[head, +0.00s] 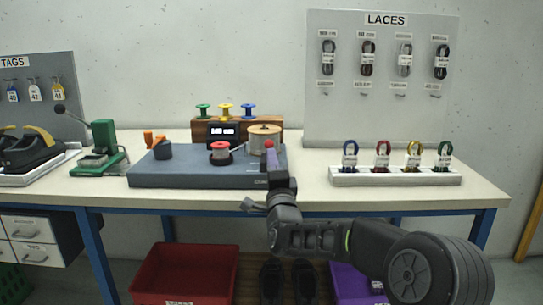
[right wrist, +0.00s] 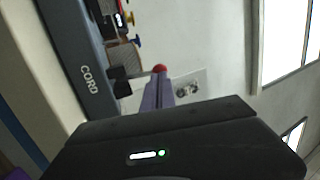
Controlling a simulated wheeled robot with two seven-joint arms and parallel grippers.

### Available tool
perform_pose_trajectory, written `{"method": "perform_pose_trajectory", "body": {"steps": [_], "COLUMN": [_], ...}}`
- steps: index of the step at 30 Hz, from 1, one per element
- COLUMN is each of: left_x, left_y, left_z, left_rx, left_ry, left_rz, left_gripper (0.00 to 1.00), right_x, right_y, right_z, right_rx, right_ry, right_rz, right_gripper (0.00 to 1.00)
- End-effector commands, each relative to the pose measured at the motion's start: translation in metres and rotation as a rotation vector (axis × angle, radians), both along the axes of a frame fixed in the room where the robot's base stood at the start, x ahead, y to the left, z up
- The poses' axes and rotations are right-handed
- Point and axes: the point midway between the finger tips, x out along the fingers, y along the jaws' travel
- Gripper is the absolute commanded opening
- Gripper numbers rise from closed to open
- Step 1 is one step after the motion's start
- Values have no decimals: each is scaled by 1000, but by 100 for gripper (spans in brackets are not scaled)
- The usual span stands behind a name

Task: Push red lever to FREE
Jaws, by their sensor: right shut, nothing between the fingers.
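The grey cord station (head: 200,174) stands on the bench, and its side lettered CORD also shows in the right wrist view (right wrist: 75,55). The red lever knob (head: 268,143) shows at the station's right end, just above my right gripper (head: 274,166). In the right wrist view the red knob (right wrist: 159,68) is at the tips of my shut, empty right gripper (right wrist: 158,82). I cannot tell whether they touch. The gripper and arm hide the lever's lower part and any FREE marking. My left gripper is not in view.
A small display (head: 223,133) stands behind. A white lace rack (head: 395,177) stands to the right. A green press (head: 103,140) is at the left.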

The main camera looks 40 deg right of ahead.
Motion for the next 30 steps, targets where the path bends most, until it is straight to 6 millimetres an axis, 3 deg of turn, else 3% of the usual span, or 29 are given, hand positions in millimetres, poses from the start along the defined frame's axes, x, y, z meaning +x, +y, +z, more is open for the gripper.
{"method": "perform_pose_trajectory", "body": {"steps": [6,20,30], "left_x": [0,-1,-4], "left_y": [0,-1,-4], "left_z": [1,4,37], "left_rx": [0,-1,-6], "left_ry": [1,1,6], "left_rz": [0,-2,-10], "left_gripper": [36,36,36], "right_x": [11,11,17], "right_y": [-6,-6,-10], "right_z": [5,7,24], "right_rx": [0,6,75], "right_ry": [0,8,98], "right_rz": [0,0,0], "right_gripper": [0,0,0]}}
